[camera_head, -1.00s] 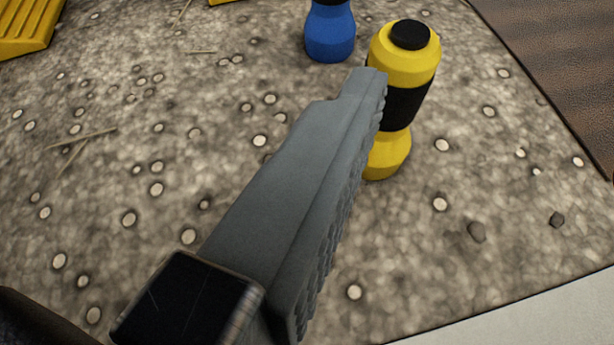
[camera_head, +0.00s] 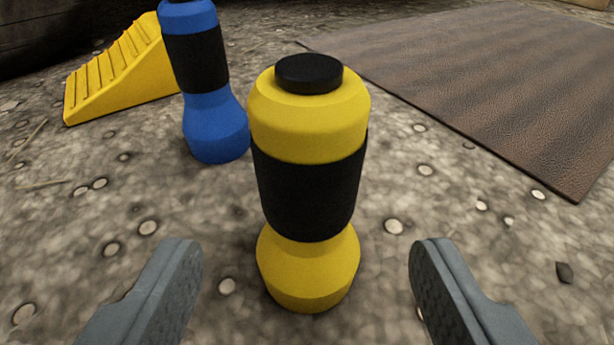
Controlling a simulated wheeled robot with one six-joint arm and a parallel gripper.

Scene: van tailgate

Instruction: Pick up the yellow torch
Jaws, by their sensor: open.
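The yellow torch (camera_head: 308,130) stands upright on the stony ground in the middle of the view. It has a black band around its waist and a black cap on top. My gripper (camera_head: 305,270) is open, with one grey finger to the lower left of the torch and one to the lower right. Clear gaps show between the torch and both fingers. Nothing is held.
A blue torch (camera_head: 215,125) with a black band stands behind and left of the yellow one. A yellow ribbed wedge (camera_head: 125,75) lies farther left. A brown mat (camera_head: 500,80) covers the ground at back right. Small stones dot the ground.

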